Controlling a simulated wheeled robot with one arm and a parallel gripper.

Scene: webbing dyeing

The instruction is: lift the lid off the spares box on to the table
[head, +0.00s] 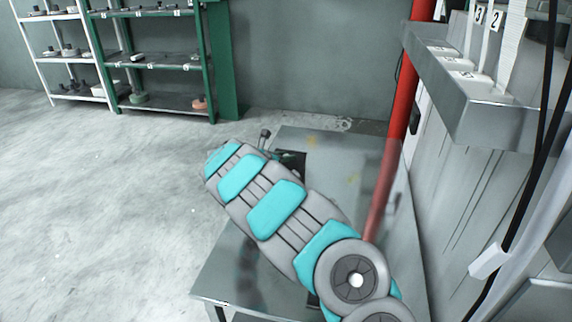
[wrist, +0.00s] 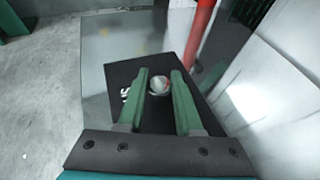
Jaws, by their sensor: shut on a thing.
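The dark lid (wrist: 122,76) of the spares box fills the middle of the wrist view, with white lettering partly hidden at its left edge. A round, shiny knob (wrist: 159,88) stands on it. My gripper (wrist: 160,75) has its two green fingers on either side of this knob and is shut on it. In the head view a dark corner of the lid or box (head: 293,158) shows past my arm, which hides the rest. I cannot tell whether the lid rests on the box or is raised.
The grey metal table (head: 225,270) has bare surface at its front left and its far end (head: 345,150). A red post (head: 398,110) stands at the right, beside a metal wall unit with a ledge (head: 480,110). Shelves (head: 155,65) stand far back left.

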